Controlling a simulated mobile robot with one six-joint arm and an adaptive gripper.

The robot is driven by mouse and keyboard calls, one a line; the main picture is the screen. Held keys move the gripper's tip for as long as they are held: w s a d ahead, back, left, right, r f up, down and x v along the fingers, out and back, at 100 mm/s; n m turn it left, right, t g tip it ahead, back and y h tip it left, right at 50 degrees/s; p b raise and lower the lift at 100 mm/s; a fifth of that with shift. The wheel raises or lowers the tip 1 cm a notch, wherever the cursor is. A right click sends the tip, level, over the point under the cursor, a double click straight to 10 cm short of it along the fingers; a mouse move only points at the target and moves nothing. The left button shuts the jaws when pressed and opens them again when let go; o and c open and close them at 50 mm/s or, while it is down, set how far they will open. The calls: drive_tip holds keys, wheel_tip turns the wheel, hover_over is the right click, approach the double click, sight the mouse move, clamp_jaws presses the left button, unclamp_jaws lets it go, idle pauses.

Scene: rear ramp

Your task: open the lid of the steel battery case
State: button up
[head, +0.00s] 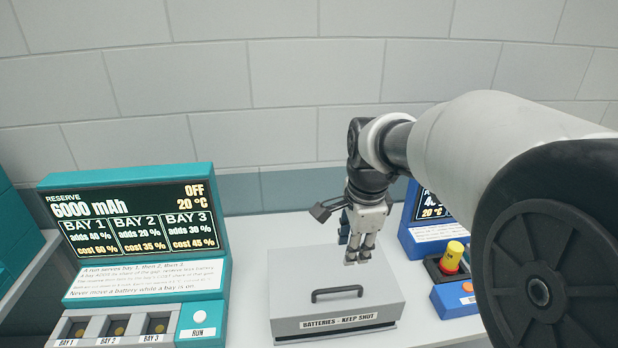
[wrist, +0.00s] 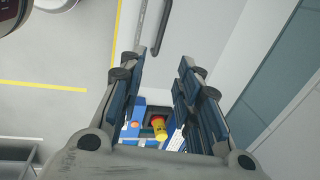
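The grey steel battery case (head: 377,308) stands on the white bench, its lid (head: 295,295) down. The front label reads "BATTERIES - KEEP SHUT", and a dark strip runs below it. A dark bar handle (head: 340,292) is on the lid; a dark bar that looks like it shows in the wrist view (wrist: 163,30). My gripper (head: 358,260) points down over the back right of the case, behind and right of the handle. Its fingers (wrist: 164,60) are apart with nothing between the tips. Whether the fingertips touch the lid is unclear.
A teal bay console (head: 150,175) with three bays and a RUN button (head: 198,332) stands left. A blue unit (head: 440,237) with a yellow-and-red knob (head: 453,257) stands right, partly hidden by my arm. A block wall is behind. Bench is bare between console and case.

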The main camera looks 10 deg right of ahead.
drive_tip(key=b, duration=0.4)
approach(343, 288)
drive_tip(key=f, duration=0.2)
drive_tip(key=w+f, duration=0.1)
drive_tip(key=f, duration=0.5)
drive_tip(key=shift+w, duration=0.3)
drive_tip(key=shift+r, duration=0.1)
clamp_jaws()
